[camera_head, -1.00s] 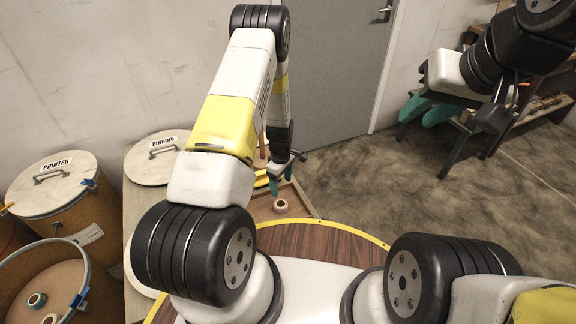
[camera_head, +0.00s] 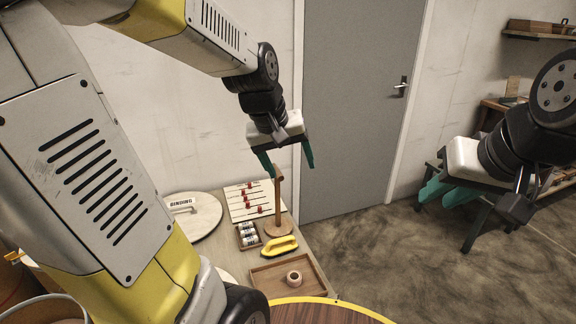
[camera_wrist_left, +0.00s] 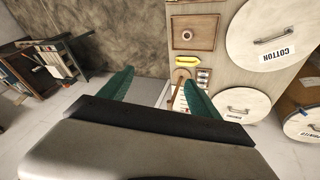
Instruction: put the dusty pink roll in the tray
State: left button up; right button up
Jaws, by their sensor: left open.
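A pale pinkish roll (camera_head: 294,278) stands inside the shallow wooden tray (camera_head: 270,277), right of its middle. In the left wrist view the roll (camera_wrist_left: 187,35) also shows inside the tray (camera_wrist_left: 207,22). My left gripper (camera_head: 287,168) is open and empty, high above the bench and well away from the roll. Its two teal fingers are spread apart in the left wrist view (camera_wrist_left: 157,90). My right gripper (camera_head: 448,192) is far to the right over the floor, its teal fingers apart with nothing seen between them.
A yellow-handled tool (camera_head: 279,246), a wooden post stand (camera_head: 278,205), a small box of white cylinders (camera_head: 248,236) and a board with red beads (camera_head: 254,202) lie behind the tray. A lid marked BINDING (camera_head: 195,218) is at left. The grey door (camera_head: 350,100) is behind.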

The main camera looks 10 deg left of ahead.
pick_arm(q)
jog(key=s+r+m+t, duration=0.1)
jog(key=s+r+m, duration=0.3)
jog(key=s, duration=0.7)
jog(key=shift+s+r+t, duration=0.25)
jog(key=shift+r+t, duration=0.05)
